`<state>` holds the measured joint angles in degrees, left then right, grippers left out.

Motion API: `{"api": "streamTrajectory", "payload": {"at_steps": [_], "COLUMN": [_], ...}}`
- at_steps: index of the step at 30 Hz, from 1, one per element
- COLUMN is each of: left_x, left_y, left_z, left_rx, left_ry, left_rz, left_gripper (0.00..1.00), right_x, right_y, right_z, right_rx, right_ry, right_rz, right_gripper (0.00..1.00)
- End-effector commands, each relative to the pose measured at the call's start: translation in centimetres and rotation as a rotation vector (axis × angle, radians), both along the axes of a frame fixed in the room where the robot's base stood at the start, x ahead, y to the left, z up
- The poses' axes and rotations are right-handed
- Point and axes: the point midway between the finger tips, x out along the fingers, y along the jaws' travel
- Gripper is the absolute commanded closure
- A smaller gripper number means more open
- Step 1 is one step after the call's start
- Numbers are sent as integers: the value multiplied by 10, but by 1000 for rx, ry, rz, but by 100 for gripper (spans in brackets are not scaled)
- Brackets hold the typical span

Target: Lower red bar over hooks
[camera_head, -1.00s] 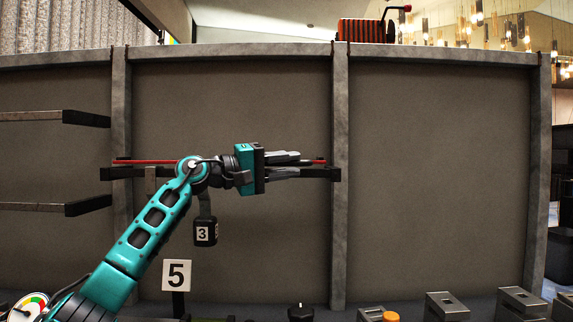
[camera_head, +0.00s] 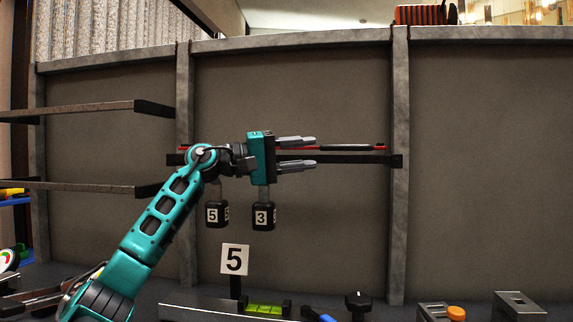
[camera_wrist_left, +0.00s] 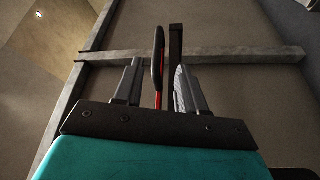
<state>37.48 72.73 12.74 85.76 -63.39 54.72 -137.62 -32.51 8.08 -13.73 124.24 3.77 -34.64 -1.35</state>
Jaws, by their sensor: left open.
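A thin red bar (camera_head: 365,148), with dark parts along it, runs level just above a dark rail (camera_head: 345,160) in the head view. My left gripper (camera_head: 314,152) reaches in from the left and points right. Its jaws are open, one finger above the bar and one lower, in front of the rail. In the left wrist view the red bar (camera_wrist_left: 158,99) shows between the two open fingers, apart from both. I cannot make out any hooks; my gripper covers the middle of the bar. My right gripper is out of view.
Black weights marked 5 (camera_head: 216,213) and 3 (camera_head: 263,216) hang below the rail. A sign with 5 (camera_head: 235,259) stands below them. Grey posts (camera_head: 396,220) divide the wall panels. Two dark shelf bars (camera_head: 150,107) jut out at left. The right panel is bare.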

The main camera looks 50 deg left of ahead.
Motion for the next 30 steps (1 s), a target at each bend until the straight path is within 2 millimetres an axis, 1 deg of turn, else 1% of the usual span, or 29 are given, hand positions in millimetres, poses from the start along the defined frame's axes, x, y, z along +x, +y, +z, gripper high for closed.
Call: {"api": "streamTrajectory", "payload": {"at_steps": [1, 6, 12, 30], "left_x": [-6, -18, -27, -29], "left_y": [3, 10, 15, 16], "left_z": [-3, -1, -2, -2], "left_rx": [3, 1, 1, 1], "left_ry": [3, 1, 0, 0], "left_rz": [1, -1, 0, 0], "left_gripper": [60, 60, 60, 60], "right_x": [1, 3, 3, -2], "right_y": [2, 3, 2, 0], "right_z": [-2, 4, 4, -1], "right_rx": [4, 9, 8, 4], "right_ry": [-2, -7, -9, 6], "right_rz": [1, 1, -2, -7], "right_gripper": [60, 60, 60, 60]}}
